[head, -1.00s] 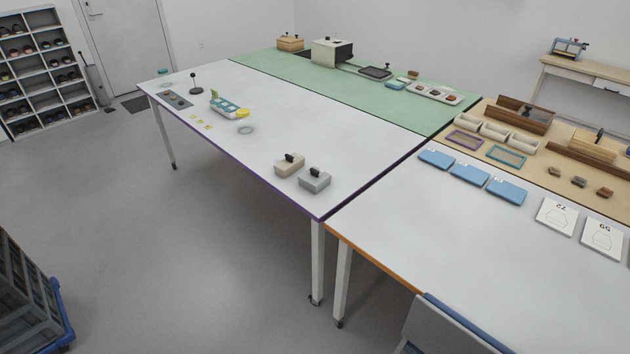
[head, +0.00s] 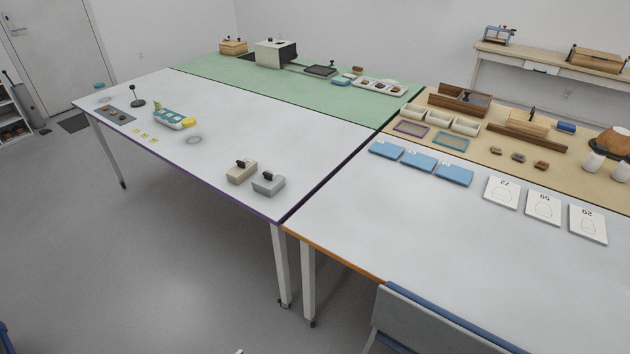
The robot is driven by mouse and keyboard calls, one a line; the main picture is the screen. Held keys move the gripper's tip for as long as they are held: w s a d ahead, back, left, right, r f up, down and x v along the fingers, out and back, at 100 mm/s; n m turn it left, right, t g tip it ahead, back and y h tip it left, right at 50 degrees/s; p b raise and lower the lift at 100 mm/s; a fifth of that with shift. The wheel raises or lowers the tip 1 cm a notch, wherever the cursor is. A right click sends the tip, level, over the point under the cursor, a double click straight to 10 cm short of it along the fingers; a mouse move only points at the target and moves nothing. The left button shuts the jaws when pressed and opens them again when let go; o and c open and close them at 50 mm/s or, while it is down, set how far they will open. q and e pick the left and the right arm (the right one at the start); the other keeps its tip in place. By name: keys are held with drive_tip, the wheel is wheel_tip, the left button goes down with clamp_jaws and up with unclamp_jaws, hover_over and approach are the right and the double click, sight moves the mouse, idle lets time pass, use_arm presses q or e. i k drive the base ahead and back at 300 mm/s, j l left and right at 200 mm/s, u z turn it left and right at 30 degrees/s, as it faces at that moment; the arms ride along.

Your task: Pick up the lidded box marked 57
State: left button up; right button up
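Two small lidded boxes with dark handles stand side by side near the front corner of the white table. One is a beige box (head: 240,174) and the other is a grey box (head: 268,186). No number can be read on either, so I cannot tell whether one is marked 57. A wooden box (head: 233,48) and a larger pale box (head: 275,54) stand at the back of the green surface, also without a readable number. Neither of my grippers shows in the head view.
The white table (head: 225,120) has free room around the boxes. Blue pads (head: 419,161) and numbered outline cards (head: 543,207) lie on the right-hand table. A grey-and-blue chair (head: 430,318) stands at its front edge. Open floor (head: 170,255) lies in front of the white table.

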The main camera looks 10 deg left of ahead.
sight(269, 183)
drive_tip(key=i+j+z, duration=0.1)
drive_tip(key=j+z, duration=0.65)
drive_tip(key=z, duration=0.2)
drive_tip(key=k+j+z, duration=0.1)
drive_tip(key=j+z, duration=0.25)
drive_tip(key=j, duration=0.55)
